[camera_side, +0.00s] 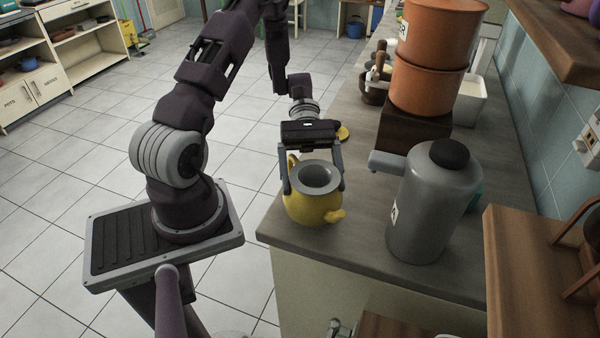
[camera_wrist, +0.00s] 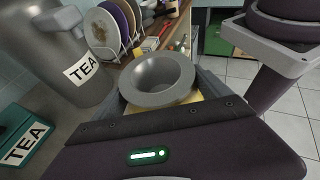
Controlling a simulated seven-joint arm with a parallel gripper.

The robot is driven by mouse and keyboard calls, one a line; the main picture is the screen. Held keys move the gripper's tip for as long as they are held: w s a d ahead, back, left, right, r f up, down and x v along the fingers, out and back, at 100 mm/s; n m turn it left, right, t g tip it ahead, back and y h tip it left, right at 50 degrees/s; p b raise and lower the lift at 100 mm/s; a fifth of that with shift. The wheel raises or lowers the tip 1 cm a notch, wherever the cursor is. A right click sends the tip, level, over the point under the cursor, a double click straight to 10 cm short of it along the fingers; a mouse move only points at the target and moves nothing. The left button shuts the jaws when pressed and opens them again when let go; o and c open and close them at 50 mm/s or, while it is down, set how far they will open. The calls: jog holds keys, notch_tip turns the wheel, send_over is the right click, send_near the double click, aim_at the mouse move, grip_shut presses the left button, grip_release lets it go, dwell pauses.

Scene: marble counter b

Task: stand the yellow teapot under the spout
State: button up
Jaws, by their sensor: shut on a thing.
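The yellow teapot (camera_side: 312,208) is upright, lidless, with a wide grey open rim, near the counter's left edge in the side view. My gripper (camera_side: 313,184) is shut on it, one finger on each side of its body. I cannot tell whether its base touches the counter. In the wrist view the grey rim (camera_wrist: 158,78) hides most of the yellow body. A grey urn (camera_side: 432,205) with a black lid stands right of the teapot. Its spout (camera_side: 386,162) points left, toward my gripper; the teapot is apart from it, nearer the side camera. The spout also shows in the wrist view (camera_wrist: 64,22).
A yellow disc (camera_side: 343,133) lies on the counter behind my gripper. Stacked orange pots (camera_side: 430,60) stand on a dark block (camera_side: 411,128) behind the urn. A teal TEA box (camera_wrist: 28,140) and a plate rack (camera_wrist: 112,52) show in the wrist view. Counter before the spout is clear.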

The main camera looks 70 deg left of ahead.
jog(key=shift+w+d, duration=2.75)
jog(key=shift+f, duration=0.55)
jog(key=o, duration=1.7)
jog(key=shift+a, duration=0.1)
